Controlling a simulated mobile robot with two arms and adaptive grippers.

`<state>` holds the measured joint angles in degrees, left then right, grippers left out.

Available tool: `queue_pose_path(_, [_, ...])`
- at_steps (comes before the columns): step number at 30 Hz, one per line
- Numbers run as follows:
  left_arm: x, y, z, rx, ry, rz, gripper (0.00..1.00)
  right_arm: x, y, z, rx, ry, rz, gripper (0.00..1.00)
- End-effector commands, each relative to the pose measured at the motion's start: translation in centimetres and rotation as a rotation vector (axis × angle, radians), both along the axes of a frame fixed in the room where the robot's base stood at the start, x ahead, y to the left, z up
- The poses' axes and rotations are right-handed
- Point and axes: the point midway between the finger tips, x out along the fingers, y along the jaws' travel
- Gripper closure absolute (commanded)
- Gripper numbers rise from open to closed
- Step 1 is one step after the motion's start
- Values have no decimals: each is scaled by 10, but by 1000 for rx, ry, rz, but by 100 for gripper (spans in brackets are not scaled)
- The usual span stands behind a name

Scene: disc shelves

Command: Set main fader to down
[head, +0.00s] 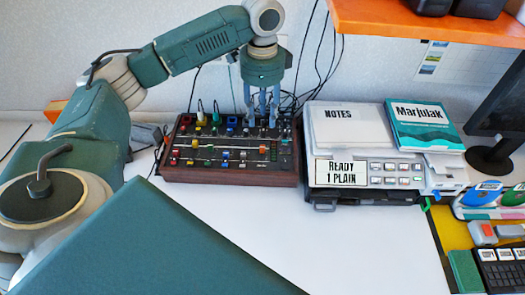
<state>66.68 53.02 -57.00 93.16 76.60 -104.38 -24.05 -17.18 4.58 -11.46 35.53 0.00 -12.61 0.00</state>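A mixer (228,184) with a dark panel and wooden sides lies on the white table. It carries coloured knobs at the back and several small fader caps. A red cap (263,149) shows toward its right side. Which cap is the main fader cannot be told, as the labels are too small. My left gripper (262,122) points down over the back right part of the mixer. Its fingers look apart, with nothing visible between them. They hide part of the back row of controls, and contact with the panel cannot be told. My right gripper is out of view.
Right of the mixer stands a device (404,174) bearing a "NOTES" box (348,128) and a "Marjulak" book (425,125). An orange shelf (420,24) overhangs at upper right. Cables hang behind the mixer. The white table (350,250) is clear in front.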

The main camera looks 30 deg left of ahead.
Motion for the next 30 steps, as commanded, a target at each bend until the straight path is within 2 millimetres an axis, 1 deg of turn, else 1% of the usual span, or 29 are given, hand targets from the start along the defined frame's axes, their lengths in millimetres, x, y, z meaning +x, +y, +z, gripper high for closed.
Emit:
queue_pose_path(1, [0, 0, -14, 0, -1, 0, 64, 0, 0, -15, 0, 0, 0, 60])
queue_pose_path(3, [0, 0, -18, 0, -1, 0, 64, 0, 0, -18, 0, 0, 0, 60])
queue_pose_path(8, [0, 0, -29, 0, 1, 1, 64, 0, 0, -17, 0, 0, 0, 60])
queue_pose_path(11, [-1, 0, -44, 2, 3, 1, 64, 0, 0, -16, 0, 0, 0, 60])
queue_pose_path(15, [-1, 1, -72, 1, 4, 1, 64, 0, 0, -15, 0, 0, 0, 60])
queue_pose_path(21, [-1, 0, -106, 1, 3, 0, 64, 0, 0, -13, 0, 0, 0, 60])
queue_pose_path(25, [0, 0, -118, 1, 0, -1, 64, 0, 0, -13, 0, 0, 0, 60])
queue_pose_path(30, [0, 0, -125, 1, -1, -1, 64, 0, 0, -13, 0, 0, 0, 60])
